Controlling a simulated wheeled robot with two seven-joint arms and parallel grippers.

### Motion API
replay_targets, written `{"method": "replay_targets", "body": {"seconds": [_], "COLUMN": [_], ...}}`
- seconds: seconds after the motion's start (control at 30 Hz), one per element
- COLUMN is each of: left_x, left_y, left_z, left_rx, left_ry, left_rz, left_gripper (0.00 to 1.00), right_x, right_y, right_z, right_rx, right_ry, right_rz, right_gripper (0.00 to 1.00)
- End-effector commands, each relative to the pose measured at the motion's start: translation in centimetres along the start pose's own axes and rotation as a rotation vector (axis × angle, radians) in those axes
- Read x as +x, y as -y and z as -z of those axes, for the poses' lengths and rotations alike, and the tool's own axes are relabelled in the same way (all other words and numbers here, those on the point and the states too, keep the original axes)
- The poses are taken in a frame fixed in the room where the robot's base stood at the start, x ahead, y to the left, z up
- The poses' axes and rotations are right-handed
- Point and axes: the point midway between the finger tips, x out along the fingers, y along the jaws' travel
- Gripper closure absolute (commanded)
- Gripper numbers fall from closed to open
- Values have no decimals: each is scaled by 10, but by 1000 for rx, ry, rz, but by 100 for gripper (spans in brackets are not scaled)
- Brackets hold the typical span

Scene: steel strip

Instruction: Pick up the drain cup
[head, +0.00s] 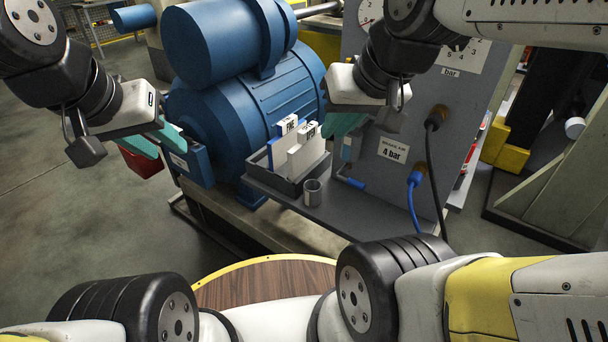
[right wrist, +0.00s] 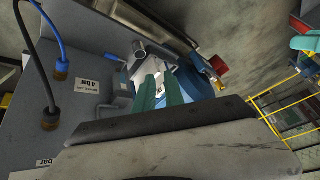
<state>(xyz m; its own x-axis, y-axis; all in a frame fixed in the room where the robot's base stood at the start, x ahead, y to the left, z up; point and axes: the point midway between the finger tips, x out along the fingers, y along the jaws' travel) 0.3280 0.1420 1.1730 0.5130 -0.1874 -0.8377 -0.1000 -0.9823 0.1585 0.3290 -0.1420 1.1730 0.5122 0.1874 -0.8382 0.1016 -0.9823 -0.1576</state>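The drain cup (head: 312,191) is a small grey metal cup. It stands upright on the grey shelf (head: 345,212), in front of the dark tray with white cards. In the right wrist view the cup (right wrist: 139,49) shows beyond the fingertips, a little to their left. My right gripper (head: 343,132) is above and behind the cup in the head view, apart from it. Its two teal fingers (right wrist: 161,88) stand apart with nothing held between them. My left gripper (head: 165,141) is far to the left, by the blue motor. Its finger gap is not clear.
The dark tray (head: 262,178) with white and blue cards sits beside the cup. A big blue motor (head: 215,110) stands behind. A blue hose (head: 413,200) and black cable hang at the right panel (head: 380,190). A red container (head: 140,162) is beneath my left gripper.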

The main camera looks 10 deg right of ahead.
Motion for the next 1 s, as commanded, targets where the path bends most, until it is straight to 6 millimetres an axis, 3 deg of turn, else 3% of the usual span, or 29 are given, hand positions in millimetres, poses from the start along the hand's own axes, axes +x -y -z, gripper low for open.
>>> {"method": "replay_targets", "body": {"seconds": [0.03, 0.17, 0.3, 0.47, 0.63, 0.8, 1.0], "left_x": [0, 0, 0, 0, 0, 0, 0], "left_y": [0, 0, 0, 0, 0, 0, 0], "left_z": [0, 0, 0, 0, 0, 0, 0], "left_rx": [0, 0, 0, 0, 0, 0, 0], "left_ry": [0, 0, 0, 0, 0, 0, 0], "left_rz": [0, 0, 0, 0, 0, 0, 0], "left_gripper": [64, 64, 64, 64, 64, 64, 64], "right_x": [2, 18, 56, 112, 183, 263, 353], "right_y": [0, -4, -12, -25, -42, -63, -87], "right_z": [3, 20, 49, 78, 94, 94, 72], "right_rx": [-3, -30, -84, -155, -234, -320, -420], "right_ry": [6, 39, 100, 168, 243, 321, 408], "right_rz": [0, 3, 6, 7, 6, 4, 6], "right_gripper": [74, 49, 21, 21, 21, 21, 21]}}
